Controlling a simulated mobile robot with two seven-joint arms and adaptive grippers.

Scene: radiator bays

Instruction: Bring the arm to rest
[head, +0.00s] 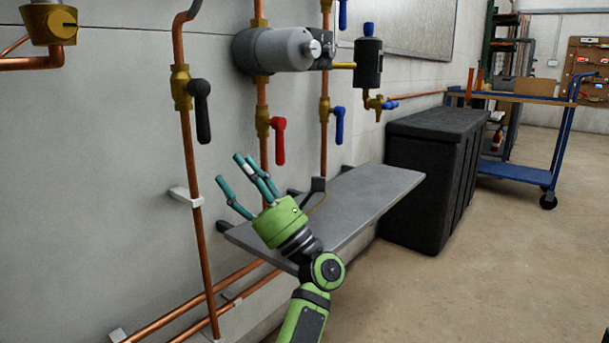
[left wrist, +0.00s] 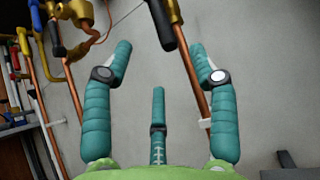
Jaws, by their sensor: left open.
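My left gripper (head: 246,180) is green with teal fingers. In the head view it is raised in front of the wall, over the near left end of a grey shelf (head: 365,190). Its fingers point up and left toward the copper pipes. In the left wrist view the gripper (left wrist: 158,95) has its fingers spread apart with nothing between them. A black-handled valve (head: 195,100) on a copper pipe is above and left of the fingers. A red-handled valve (head: 272,135) is just above them. I cannot tell the exact gap to the pipes. My right gripper is not in view.
Copper pipes (head: 196,230) run up the wall, with a grey pump (head: 275,48) and a blue-handled valve (head: 332,120). A black chest (head: 435,175) stands past the shelf. A blue trolley (head: 520,170) is farther back. The floor at right (head: 480,280) is clear.

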